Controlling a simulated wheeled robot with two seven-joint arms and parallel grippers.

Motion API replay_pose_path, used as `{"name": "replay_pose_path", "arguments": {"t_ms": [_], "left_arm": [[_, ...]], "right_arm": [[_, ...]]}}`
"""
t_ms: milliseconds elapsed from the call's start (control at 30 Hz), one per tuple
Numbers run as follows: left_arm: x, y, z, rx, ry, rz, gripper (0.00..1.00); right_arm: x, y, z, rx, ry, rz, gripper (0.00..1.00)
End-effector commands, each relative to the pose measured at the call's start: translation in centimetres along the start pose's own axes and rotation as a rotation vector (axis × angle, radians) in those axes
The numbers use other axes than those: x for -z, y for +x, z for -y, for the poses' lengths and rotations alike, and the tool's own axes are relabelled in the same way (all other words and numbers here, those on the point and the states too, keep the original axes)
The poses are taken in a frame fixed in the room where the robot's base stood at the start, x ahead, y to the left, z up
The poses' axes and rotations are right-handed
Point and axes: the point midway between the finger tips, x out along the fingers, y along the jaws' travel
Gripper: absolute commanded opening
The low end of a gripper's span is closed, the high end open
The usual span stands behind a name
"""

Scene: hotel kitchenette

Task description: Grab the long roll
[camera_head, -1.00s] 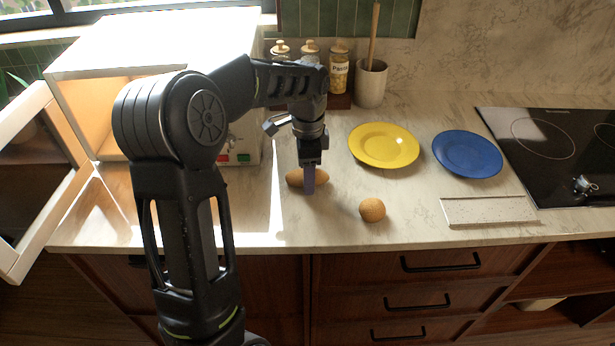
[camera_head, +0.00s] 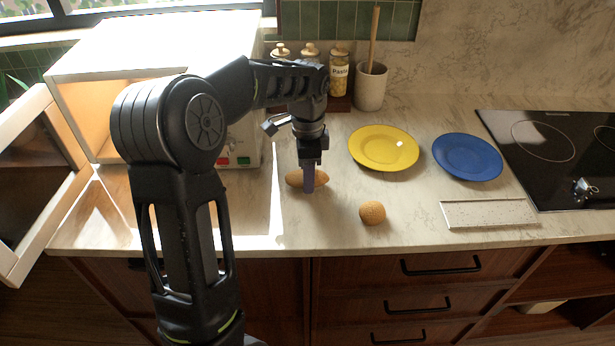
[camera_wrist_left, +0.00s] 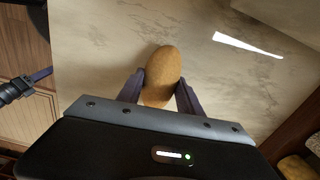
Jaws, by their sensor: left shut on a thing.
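The long roll (camera_head: 321,178) is a brown oval bread roll on the marble counter, in front of the spice jars. My left gripper (camera_head: 308,184) points down over it and hides its middle. In the left wrist view the long roll (camera_wrist_left: 162,70) sits between the two fingers of my left gripper (camera_wrist_left: 160,95), which are shut on it. The roll looks to be still at counter level. A round roll (camera_head: 372,212) lies to the right and nearer the counter's front edge. My right gripper is not clearly in the head view.
A yellow plate (camera_head: 384,150) and a blue plate (camera_head: 467,157) lie to the right. A speckled board (camera_head: 489,214) lies near the black cooktop (camera_head: 555,150). An open microwave (camera_head: 160,50) stands at the left, and jars (camera_head: 339,78) and a utensil cup (camera_head: 370,88) stand behind.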

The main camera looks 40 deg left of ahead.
Motion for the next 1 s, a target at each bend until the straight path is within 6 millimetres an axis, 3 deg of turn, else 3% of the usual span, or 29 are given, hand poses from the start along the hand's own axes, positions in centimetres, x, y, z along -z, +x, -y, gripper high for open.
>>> {"name": "replay_pose_path", "arguments": {"t_ms": [500,1000], "left_arm": [[0.1,-8.6,0.0,0.003,0.0,-0.002,0.03],[0.0,-9.3,0.0,0.001,0.001,0.0,0.03]], "right_arm": [[0.1,0.7,-0.2,0.003,-0.002,-0.002,0.36],[0.1,0.7,-0.2,0.003,-0.002,-0.002,0.36]]}}
